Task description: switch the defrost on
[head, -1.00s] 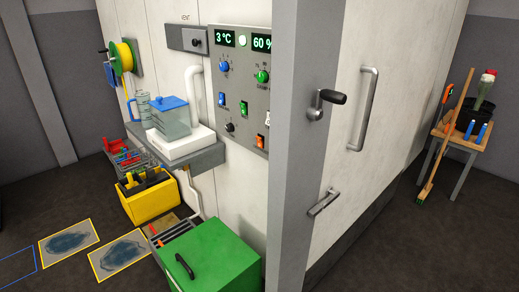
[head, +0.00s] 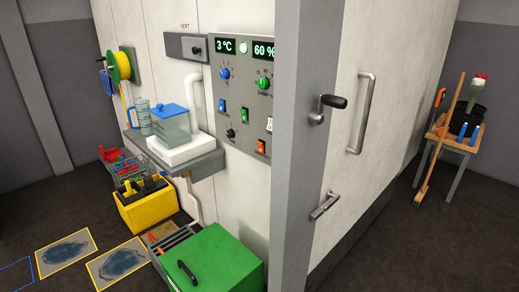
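The grey control panel (head: 232,88) is on the cold room's white wall, its right side cut off by a grey post (head: 302,100). It shows "3 °C" and "60 %", with a pale round lamp (head: 243,47) between. Below are a blue dial (head: 224,73), a green dial (head: 263,84), a blue rocker switch (head: 222,105), a green rocker switch (head: 244,115), a black knob (head: 230,133) and an orange switch (head: 261,146). A white switch (head: 269,124) is partly hidden by the post. Labels are too small to read, so I cannot tell which is the defrost. Neither gripper shows.
A shelf (head: 178,165) with a blue-lidded container (head: 173,122) juts out left of the panel. A green box (head: 212,262) stands on the floor below. A door with handles (head: 362,112) is right of the post. Floor at the lower left has framed mats (head: 66,252).

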